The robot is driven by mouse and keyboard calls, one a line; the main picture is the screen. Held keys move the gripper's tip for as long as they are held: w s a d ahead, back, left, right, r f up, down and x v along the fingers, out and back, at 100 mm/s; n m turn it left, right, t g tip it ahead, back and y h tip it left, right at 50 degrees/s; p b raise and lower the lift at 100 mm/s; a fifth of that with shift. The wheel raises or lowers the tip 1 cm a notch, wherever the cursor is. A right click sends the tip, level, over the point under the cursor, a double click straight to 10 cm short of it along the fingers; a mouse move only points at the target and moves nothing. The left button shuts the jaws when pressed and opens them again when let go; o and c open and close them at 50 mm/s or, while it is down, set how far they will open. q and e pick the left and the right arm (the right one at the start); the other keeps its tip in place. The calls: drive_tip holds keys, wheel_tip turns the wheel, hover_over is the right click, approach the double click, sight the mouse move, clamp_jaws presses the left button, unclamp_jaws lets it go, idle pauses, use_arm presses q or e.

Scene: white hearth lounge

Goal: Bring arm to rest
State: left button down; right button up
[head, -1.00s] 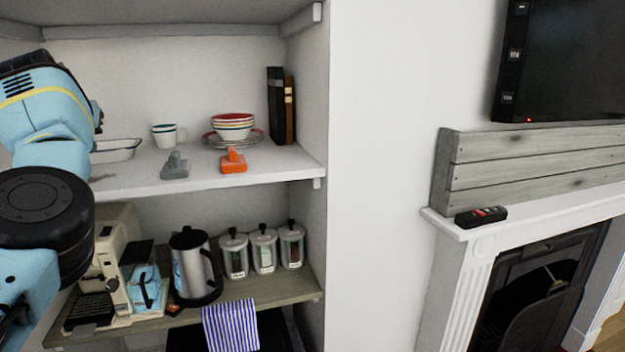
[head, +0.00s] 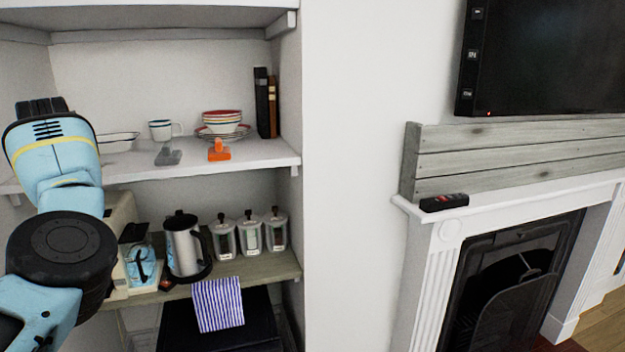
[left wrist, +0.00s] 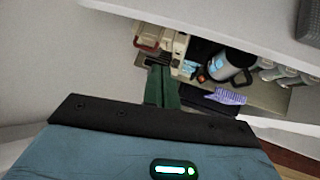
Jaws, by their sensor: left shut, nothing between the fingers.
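My left arm (head: 60,170) comes in from the left in the head view, bent upward in front of the shelves. Its blue wrist stands before the upper white shelf, and the dark gripper end is mostly hidden behind it. In the left wrist view my left gripper (left wrist: 162,82) is shut, its dark fingers together and empty, with shelf items beyond. My right gripper is in neither view.
Below are a kettle (head: 183,246), jars (head: 249,235) and a striped cloth (head: 217,303). A fireplace (head: 510,280) is at right.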

use_arm(q)
drive_tip(key=s+a+f+m+g+y, duration=0.2)
drive_tip(key=s+a+f+g+y, duration=0.2)
drive_tip(key=s+a+f+y, duration=0.6)
drive_tip(key=s+d+f+m+t+h, duration=0.3)
drive_tip(key=d+f+m+t+h, duration=0.4)
drive_tip(key=d+f+m, duration=0.75)
drive_tip(key=s+d+f+m+t+h, duration=0.45)
drive_tip(key=d+f+m+t, duration=0.6)
drive_tip(key=m, duration=0.75)
drive_tip(key=s+d+f+m+g+h, duration=0.2)
drive_tip(key=s+d+f, duration=0.4)
drive_tip(key=s, duration=0.3)
drive_tip(key=s+d+f+m+g+h, duration=0.2)
drive_tip(key=s+d+f+m+g, duration=0.1)
drive_tip(key=s+d+f+g, duration=0.2)
drive_tip(key=s+d+f+m+g+h, duration=0.2)
drive_tip(key=s+d+f, duration=0.4)
drive_tip(key=s+f, duration=0.3)
drive_tip(key=s+m+g, duration=0.1)
drive_tip(key=s, duration=0.2)
drive_tip(key=shift+s+d+f, duration=0.2)
drive_tip(key=shift+s+d, duration=0.15)
drive_tip(key=shift+d, duration=0.05)
